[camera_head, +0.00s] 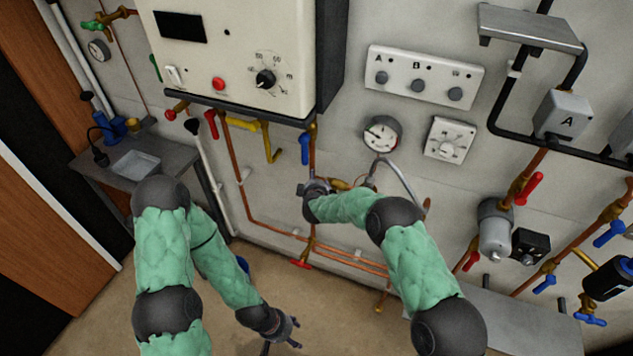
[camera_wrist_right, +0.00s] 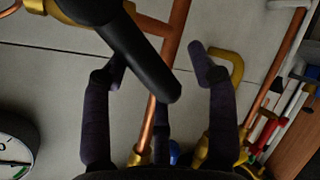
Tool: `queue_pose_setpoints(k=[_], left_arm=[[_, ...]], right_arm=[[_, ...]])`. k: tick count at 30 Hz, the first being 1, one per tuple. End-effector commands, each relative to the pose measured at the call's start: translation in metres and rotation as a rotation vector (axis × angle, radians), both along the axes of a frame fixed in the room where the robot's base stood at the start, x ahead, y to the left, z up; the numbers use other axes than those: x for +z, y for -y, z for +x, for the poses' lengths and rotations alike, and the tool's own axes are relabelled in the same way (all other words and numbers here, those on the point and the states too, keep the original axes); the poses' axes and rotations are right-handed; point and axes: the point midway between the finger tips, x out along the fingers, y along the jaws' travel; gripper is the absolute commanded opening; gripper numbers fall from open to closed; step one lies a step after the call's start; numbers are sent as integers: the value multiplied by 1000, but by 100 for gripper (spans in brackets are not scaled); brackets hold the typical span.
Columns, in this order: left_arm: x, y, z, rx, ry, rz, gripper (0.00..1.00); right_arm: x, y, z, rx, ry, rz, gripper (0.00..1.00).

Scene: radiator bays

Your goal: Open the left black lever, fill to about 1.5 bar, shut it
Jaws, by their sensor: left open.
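My right gripper (camera_head: 312,187) is at the brass fittings and copper pipes below the boiler, left of the grey hose (camera_head: 402,178). In the right wrist view, a thick black lever (camera_wrist_right: 140,50) slants down from a brass fitting at the top between its spread fingers (camera_wrist_right: 158,68). Gaps show on both sides of the lever, so the gripper is open. In the head view the gripper hides this lever. The round pressure gauge (camera_head: 382,134) is above right of the gripper; its reading is too small to tell. My left gripper (camera_head: 290,332) is open and empty, low over the floor.
The white boiler (camera_head: 240,50) hangs above, with a red lever (camera_head: 211,124), a yellow pipe (camera_head: 270,143) and a blue lever (camera_head: 305,149) below it. A grey shelf (camera_head: 135,163) stands left. More pipes and valves fill the right.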

Motion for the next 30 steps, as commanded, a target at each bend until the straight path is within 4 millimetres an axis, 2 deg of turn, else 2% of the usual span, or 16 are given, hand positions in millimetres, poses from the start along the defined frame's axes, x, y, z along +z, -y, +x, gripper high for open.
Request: queue_pose_setpoints(k=[11,30], left_arm=[[0,0,0,0,0,0,56],[0,0,0,0,0,0,56]], right_arm=[[6,1,-6,-1,4,-2,59],[49,5,-92,1,3,1,59]])
